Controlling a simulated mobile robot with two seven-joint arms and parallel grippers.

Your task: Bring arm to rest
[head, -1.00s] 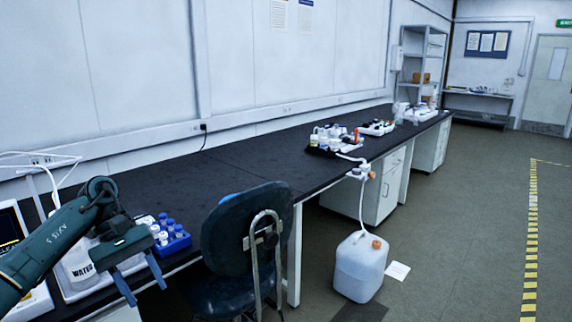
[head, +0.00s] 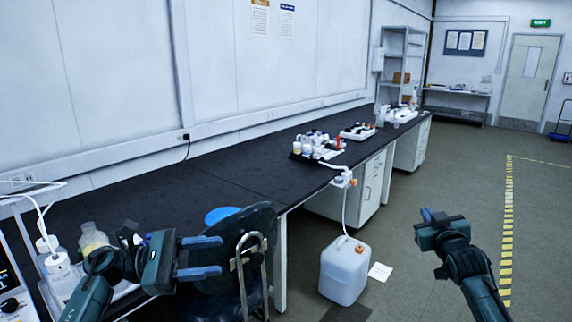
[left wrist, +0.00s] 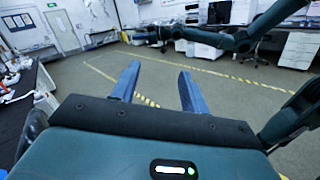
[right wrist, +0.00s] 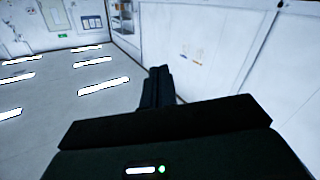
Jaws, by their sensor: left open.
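My left gripper (head: 212,256) is at the lower left of the head view, in front of the dark chair and near the bench edge. Its two blue fingers are spread and empty; in the left wrist view (left wrist: 158,75) only floor shows between them. My right gripper (head: 430,218) is at the right of the head view, held above the open floor. In the right wrist view (right wrist: 160,75) its fingers lie close together with nothing seen between them.
The black bench (head: 240,170) runs along the wall with bottles (head: 92,238) at its near end. A dark chair (head: 252,228) stands close to my left gripper. A white jug (head: 343,272) sits on the floor. The floor at right is clear.

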